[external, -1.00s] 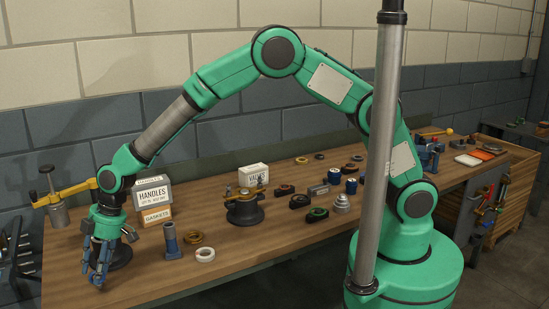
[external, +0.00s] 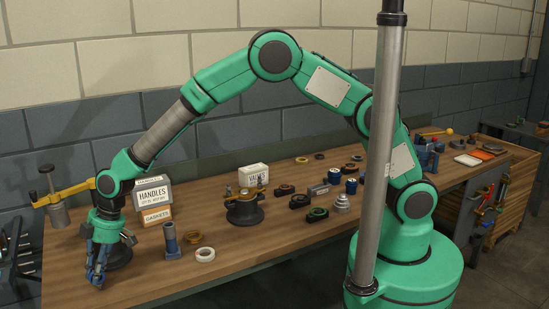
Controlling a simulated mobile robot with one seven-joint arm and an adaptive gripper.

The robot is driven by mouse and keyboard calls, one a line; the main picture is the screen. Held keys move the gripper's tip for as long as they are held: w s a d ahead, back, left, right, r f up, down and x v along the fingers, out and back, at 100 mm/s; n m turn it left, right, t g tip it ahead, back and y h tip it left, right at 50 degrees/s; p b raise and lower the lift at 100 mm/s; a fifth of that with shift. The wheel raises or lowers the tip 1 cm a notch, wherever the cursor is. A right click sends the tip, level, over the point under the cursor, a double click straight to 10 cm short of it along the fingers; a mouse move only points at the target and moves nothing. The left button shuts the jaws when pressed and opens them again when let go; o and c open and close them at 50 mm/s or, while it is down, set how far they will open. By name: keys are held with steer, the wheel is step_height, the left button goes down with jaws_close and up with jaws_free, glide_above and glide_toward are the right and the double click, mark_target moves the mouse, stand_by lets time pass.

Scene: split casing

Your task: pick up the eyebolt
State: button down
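My gripper (external: 98,278) is at the left front of the workbench, pointing down, with its blue fingers low over or at the bench top. The fingers look close together, but I cannot tell whether they are open or shut, or whether anything is between them. I cannot make out the eyebolt in the external view; it may be hidden by the fingers or too small to tell.
Labelled boxes (external: 152,194) stand behind. The bench (external: 150,285) is bare at the front.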

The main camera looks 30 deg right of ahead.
steer(key=shift+r, duration=0.15)
steer(key=shift+r, duration=0.85)
steer(key=shift+d+r+p, duration=0.1)
steer(key=shift+r+p, duration=0.45)
steer(key=shift+r, duration=0.4)
steer(key=s+d, duration=0.3)
steer(key=d, duration=0.4)
steer(key=s+d+r+p, duration=0.1)
steer(key=s+d, duration=0.2)
steer(key=d, duration=0.4)
steer(key=shift+s+d, duration=0.15)
steer(key=shift+s, duration=0.15)
steer(key=shift+r, duration=0.1)
